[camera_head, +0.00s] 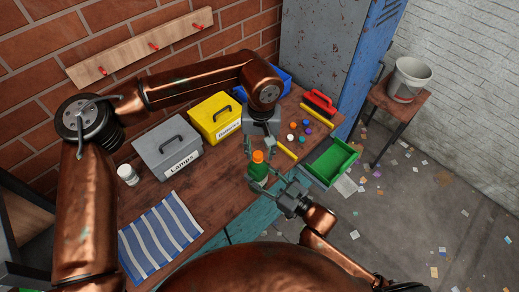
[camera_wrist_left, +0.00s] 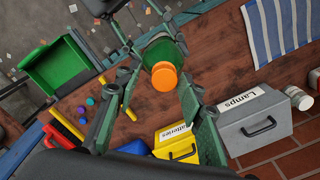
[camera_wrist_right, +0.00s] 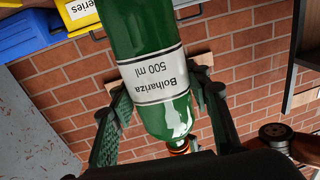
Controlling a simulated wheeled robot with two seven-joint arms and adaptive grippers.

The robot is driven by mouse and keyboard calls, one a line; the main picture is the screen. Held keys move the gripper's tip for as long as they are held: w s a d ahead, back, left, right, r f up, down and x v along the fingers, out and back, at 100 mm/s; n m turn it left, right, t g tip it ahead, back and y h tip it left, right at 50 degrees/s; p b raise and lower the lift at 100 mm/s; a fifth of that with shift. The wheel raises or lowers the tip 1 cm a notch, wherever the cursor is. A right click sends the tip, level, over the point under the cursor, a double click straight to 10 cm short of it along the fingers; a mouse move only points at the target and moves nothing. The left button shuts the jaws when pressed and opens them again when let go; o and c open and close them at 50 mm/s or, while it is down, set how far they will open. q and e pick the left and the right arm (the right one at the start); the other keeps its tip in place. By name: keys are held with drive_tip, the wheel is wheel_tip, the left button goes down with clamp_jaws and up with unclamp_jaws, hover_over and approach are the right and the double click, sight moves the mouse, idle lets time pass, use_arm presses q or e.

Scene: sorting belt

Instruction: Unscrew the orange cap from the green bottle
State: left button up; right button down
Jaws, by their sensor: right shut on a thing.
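The green bottle (camera_head: 258,170) with its orange cap (camera_head: 257,156) is upright near the front edge of the workbench. My right gripper (camera_head: 268,185) comes from the lower right and is shut on the bottle's body. The right wrist view shows the labelled bottle (camera_wrist_right: 160,75) between its fingers. My left gripper (camera_head: 260,150) points down from above, its fingers apart around the cap's position. In the left wrist view the orange cap (camera_wrist_left: 164,77) lies between the open fingers, with visible gaps. I cannot tell whether the cap is level with the fingertips.
A grey "Lamps" box (camera_head: 166,150), a yellow "Batteries" box (camera_head: 214,118) and a blue box (camera_head: 277,78) stand behind. An open green bin (camera_head: 330,160) is at right, near several small coloured caps (camera_head: 292,125). A striped cloth (camera_head: 160,236) and white jar (camera_head: 128,175) lie left.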

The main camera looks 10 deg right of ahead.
use_arm(q)
drive_tip(key=shift+s+d, duration=0.1)
drive_tip(key=shift+d, duration=0.05)
clamp_jaws()
